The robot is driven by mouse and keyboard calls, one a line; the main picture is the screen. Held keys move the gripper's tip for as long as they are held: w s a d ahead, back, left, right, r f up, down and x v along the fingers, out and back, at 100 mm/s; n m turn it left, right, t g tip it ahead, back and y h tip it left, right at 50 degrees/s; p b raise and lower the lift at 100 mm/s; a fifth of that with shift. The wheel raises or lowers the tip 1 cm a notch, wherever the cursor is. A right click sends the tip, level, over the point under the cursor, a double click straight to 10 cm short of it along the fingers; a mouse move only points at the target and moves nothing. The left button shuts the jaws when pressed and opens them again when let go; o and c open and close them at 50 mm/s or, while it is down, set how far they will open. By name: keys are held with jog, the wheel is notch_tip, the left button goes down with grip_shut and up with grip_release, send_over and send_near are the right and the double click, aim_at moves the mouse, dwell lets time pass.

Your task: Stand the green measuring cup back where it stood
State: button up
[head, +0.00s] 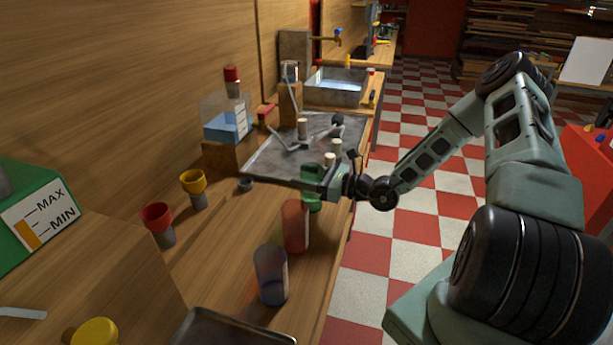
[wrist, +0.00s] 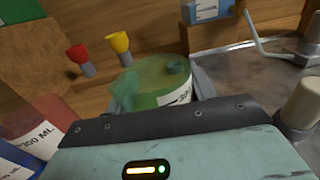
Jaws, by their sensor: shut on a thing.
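The green measuring cup (head: 312,173) is see-through, with a white label. In the head view it is beside the wooden bench's right edge, partly covered by my gripper (head: 318,186). In the wrist view the cup (wrist: 150,82) sits between the fingers of my gripper (wrist: 160,92), which is shut on it. It looks roughly upright; its base is hidden, so I cannot tell whether it touches the bench. The red measuring cup (head: 295,228) stands just nearer the camera, and the blue measuring cup (head: 271,276) nearer still.
A metal tray (head: 268,160) holding pale cylinders and bent tools lies beyond the gripper. Red (head: 157,222) and yellow (head: 194,187) funnel-topped pieces stand left, near the wall. A clear tank (head: 226,120) stands on a wooden block. Bare bench (head: 215,245) lies left of the red and blue cups.

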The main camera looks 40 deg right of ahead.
jog(key=shift+f+b, duration=0.3)
jog(key=shift+f, duration=0.25)
jog(key=o, duration=1.2)
jog(key=shift+o, duration=0.2)
jog(key=shift+s, duration=0.1)
jog(key=b+v, duration=0.2)
jog(key=v, duration=1.5)
jog(key=shift+s, duration=0.1)
